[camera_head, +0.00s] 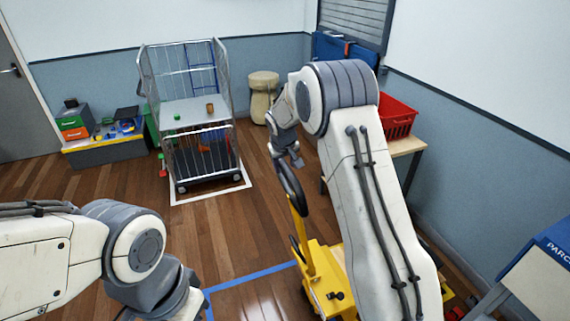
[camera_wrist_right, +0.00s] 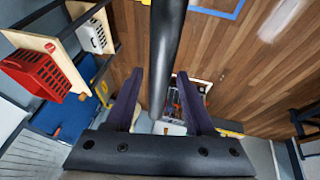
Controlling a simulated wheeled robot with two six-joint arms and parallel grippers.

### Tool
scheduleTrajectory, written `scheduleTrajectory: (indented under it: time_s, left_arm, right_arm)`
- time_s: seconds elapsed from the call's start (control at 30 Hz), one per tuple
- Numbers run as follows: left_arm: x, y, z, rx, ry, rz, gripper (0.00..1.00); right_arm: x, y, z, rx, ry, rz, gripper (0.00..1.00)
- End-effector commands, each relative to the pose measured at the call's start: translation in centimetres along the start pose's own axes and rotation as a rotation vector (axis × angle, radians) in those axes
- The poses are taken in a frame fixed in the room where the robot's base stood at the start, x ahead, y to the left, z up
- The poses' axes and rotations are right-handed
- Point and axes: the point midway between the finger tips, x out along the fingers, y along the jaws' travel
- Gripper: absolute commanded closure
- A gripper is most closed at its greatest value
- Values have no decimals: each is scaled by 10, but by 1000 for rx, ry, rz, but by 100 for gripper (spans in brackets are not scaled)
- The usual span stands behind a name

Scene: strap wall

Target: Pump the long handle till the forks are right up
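The yellow pallet truck (camera_head: 326,268) stands on the floor at lower centre in the head view, partly behind my right arm. Its long handle leans up from the yellow body and ends in a dark grip (camera_head: 291,186). My right gripper (camera_head: 290,157) is at the top of this grip. In the right wrist view, a dark bar (camera_wrist_right: 166,50) of the handle runs down between the spread fingers of my right gripper (camera_wrist_right: 159,75), with gaps on both sides. The forks cannot be made out. My left arm shows at lower left, but its fingers are out of view.
A wire cage trolley (camera_head: 198,142) stands at the back inside a white floor outline. A red basket (camera_head: 397,117) sits on a wooden table (camera_head: 408,146) right of my right arm. Blue tape (camera_head: 250,276) marks the floor. Wooden floor between is clear.

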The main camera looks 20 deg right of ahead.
Motion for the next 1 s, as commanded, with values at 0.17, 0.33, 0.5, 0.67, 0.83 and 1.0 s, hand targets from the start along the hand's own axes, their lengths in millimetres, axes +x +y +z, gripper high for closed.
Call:
scheduleTrajectory:
  time_s: [0.17,0.33,0.5,0.67,0.83,1.0]
  left_arm:
    - [0,0,0,0,0,0,100]
    - [0,0,0,0,0,0,100]
    - [0,0,0,0,0,0,100]
    - [0,0,0,0,0,0,100]
    - [0,0,0,0,0,0,100]
    - [0,0,0,0,0,0,100]
  right_arm:
    - [0,0,0,0,0,0,100]
    - [0,0,0,0,0,0,100]
    - [-1,0,0,0,0,0,100]
    - [-1,0,0,0,0,0,100]
    - [-1,0,0,0,0,0,100]
    - [-1,0,0,0,0,0,100]
